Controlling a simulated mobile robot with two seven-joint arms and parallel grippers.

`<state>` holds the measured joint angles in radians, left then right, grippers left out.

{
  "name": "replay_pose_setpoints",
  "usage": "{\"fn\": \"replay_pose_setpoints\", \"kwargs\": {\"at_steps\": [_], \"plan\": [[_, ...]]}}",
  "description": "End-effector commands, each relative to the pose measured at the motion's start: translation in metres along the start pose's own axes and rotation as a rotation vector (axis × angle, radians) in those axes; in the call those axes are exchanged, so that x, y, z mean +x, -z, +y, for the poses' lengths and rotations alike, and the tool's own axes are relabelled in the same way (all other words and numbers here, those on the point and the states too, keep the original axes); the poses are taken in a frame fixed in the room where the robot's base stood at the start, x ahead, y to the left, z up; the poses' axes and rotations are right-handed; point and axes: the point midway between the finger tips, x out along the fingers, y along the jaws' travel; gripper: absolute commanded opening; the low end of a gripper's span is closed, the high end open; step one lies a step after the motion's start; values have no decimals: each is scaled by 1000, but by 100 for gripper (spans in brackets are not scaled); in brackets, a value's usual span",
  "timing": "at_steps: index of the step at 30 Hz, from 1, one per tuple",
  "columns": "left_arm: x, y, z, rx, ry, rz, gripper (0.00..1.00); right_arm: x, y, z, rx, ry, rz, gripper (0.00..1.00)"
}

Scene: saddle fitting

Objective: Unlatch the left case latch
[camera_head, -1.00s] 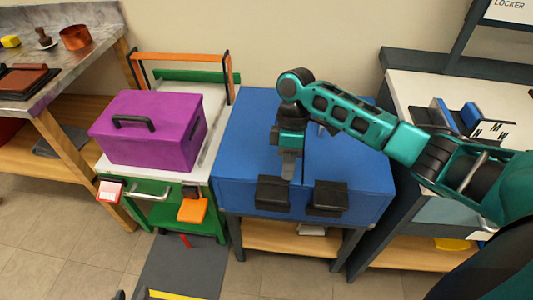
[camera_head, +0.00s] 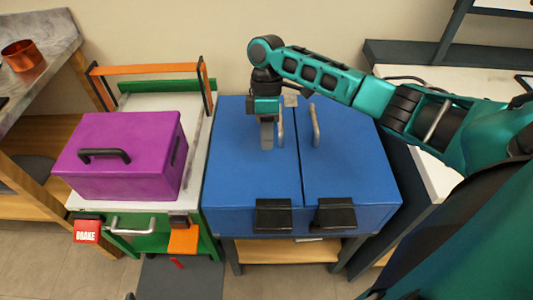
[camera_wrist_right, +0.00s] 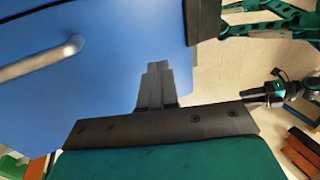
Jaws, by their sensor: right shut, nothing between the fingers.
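The blue case (camera_head: 233,180) stands in the middle of the head view with its lid panels closed. Its left latch (camera_head: 273,215) is a black block at the front edge, and the right latch (camera_head: 335,214) looks alike. My right gripper (camera_head: 267,135) is shut and empty, pointing down over the left lid panel, behind the left latch and apart from it. In the right wrist view its closed fingers (camera_wrist_right: 155,85) show against the blue lid, with a dark latch (camera_wrist_right: 205,18) at the top edge.
Two metal handles (camera_head: 316,125) stand on the lid, one (camera_head: 280,126) close beside my right gripper. A purple box (camera_head: 125,160) sits on the green cart to the left. A white-topped counter is at right. The space before the latches looks clear.

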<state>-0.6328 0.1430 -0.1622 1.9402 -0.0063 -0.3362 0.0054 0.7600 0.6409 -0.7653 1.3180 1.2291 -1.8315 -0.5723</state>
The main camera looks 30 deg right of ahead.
Motion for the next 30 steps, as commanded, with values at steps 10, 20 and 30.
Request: {"fn": "replay_pose_setpoints", "kwargs": {"at_steps": [10,20,30], "plan": [[6,-6,0,0,0,2,43,71,0,-1,0,4,-3,0],[5,6,0,2,-1,18,43,104,0,-27,-4,2,-2,0],[4,6,0,2,-1,16,43,108,0,-38,0,0,-1,0]]}}
